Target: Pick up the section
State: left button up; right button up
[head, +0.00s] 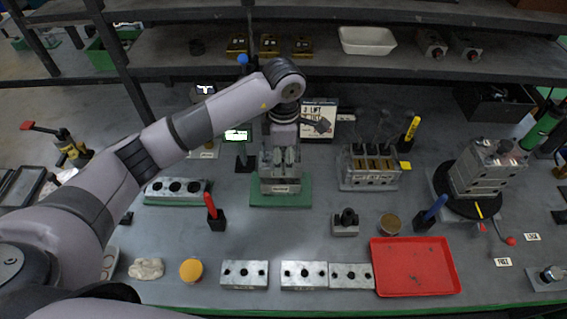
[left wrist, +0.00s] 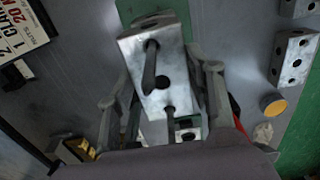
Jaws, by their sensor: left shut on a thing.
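My left gripper (head: 281,160) reaches down over the green mat (head: 300,194) at the middle of the bench. It is shut on a silver metal section (head: 281,187), which stands at the mat. In the left wrist view the section (left wrist: 151,57) sits between the two fingers (left wrist: 165,105), with a dark hole in its face and dark rods standing at it. The gripper hides part of the section. I cannot tell whether its underside touches the mat. My right gripper is not in view.
Several drilled metal blocks (head: 304,275) lie along the front beside a red tray (head: 415,268). A valve block with rods (head: 369,170) stands to the right, and a block stack (head: 487,172) on a black turntable farther right. A sign (head: 318,118) and shelves are behind.

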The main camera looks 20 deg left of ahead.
aim_at(284, 160)
pick_arm(q)
notch_tip(284, 160, up, 17)
jog(key=b, duration=0.1)
jog(key=shift+b, duration=0.4)
